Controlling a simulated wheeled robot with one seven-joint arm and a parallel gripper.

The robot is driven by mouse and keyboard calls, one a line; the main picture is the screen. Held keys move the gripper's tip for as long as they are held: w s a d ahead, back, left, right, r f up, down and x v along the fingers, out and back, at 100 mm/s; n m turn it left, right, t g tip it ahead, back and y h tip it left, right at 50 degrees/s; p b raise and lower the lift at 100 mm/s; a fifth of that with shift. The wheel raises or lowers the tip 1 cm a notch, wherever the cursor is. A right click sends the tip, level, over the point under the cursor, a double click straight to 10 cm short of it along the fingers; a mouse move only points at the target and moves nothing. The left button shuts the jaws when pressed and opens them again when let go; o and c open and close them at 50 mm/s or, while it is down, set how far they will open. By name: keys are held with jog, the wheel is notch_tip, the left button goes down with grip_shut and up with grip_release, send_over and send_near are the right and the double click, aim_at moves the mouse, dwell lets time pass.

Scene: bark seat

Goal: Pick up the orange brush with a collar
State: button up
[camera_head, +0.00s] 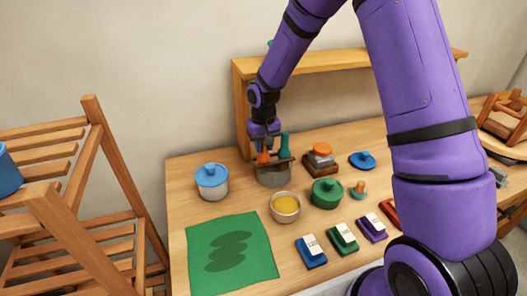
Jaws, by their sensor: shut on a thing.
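The orange brush (263,157) stands in a grey pot (272,181) near the back left of the table. Only a short orange part of it shows; its collar and lower end cannot be made out. My gripper (263,149) comes down from above and is shut on the orange brush. A teal-green upright piece (285,144) stands close on the right of the gripper, at the same pot.
A blue lidded pot (211,183) stands left of the grey pot, and a yellow-filled bowl (285,208) in front. A green lidded pot (326,194) and an orange-topped stack (320,158) stand to the right. A wooden shelf (242,110) rises behind. A green cloth (205,240) lies front left.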

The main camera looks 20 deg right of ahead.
notch_tip(320, 180, up, 9)
jog(key=s+d+f+g+y, duration=0.2)
jog(key=s+d+g, duration=0.1)
jog(key=s, duration=1)
jog(key=shift+s+f, duration=0.2)
jog(key=shift+f, duration=2.7)
jog(key=shift+f, duration=0.5)
notch_tip(320, 180, up, 7)
dwell(0.6)
dwell(0.7)
